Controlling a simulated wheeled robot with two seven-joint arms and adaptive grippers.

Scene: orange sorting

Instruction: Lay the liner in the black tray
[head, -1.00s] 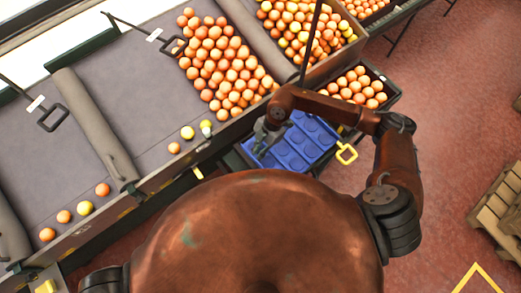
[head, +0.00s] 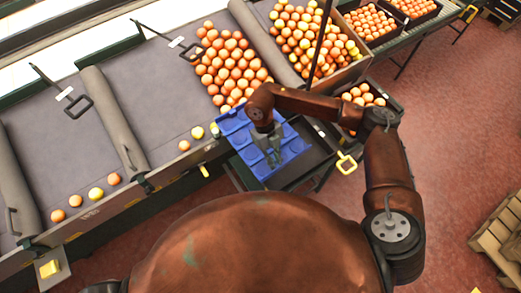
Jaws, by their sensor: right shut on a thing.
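The liner is a blue moulded sheet with round cups (head: 291,146). My right gripper (head: 272,160) comes down over its middle and is shut on it; the fingertips are partly lost against the blue. The liner overlaps the front edge of the sorting table at its upper left. Below and to its right is a dark, flat surface (head: 313,157) on legs; I cannot tell whether this is an empty black tray or only its stand. A black tray full of oranges (head: 378,91) stands just beyond, partly hidden by my right arm. My left gripper is out of view.
The grey sorting table (head: 150,95) holds a heap of oranges (head: 228,65) and several loose fruits near its front edge. A yellow handle (head: 346,163) sticks out right of the dark stand. Wooden pallets (head: 495,235) lie at the right. Red floor between is clear.

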